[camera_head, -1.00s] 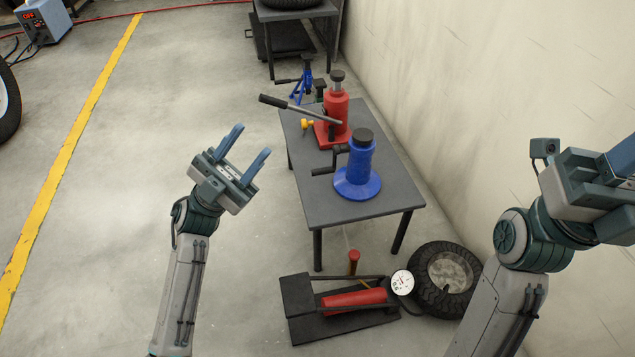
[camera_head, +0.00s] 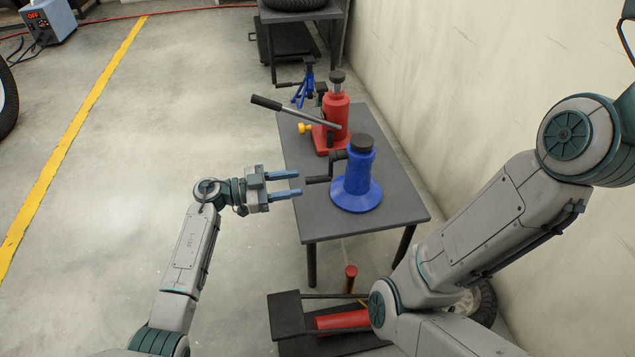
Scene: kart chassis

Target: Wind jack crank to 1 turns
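A blue screw jack (camera_head: 357,180) with a black top stands upright on the dark grey table. Its black crank (camera_head: 328,170) sticks out to the left, with the handle grip (camera_head: 318,180) pointing left. My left gripper (camera_head: 297,183) is at the table's left edge, pointing right. Its two blue fingers are open, with the crank grip just beyond their tips and a small gap apparent between. Nothing shows between the fingers. My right arm crosses the right side of the view, and its gripper is out of the picture.
A red bottle jack (camera_head: 332,125) with a long lever (camera_head: 280,108) stands behind the blue jack on the table (camera_head: 375,225). A small blue stand (camera_head: 304,88) is farther back.

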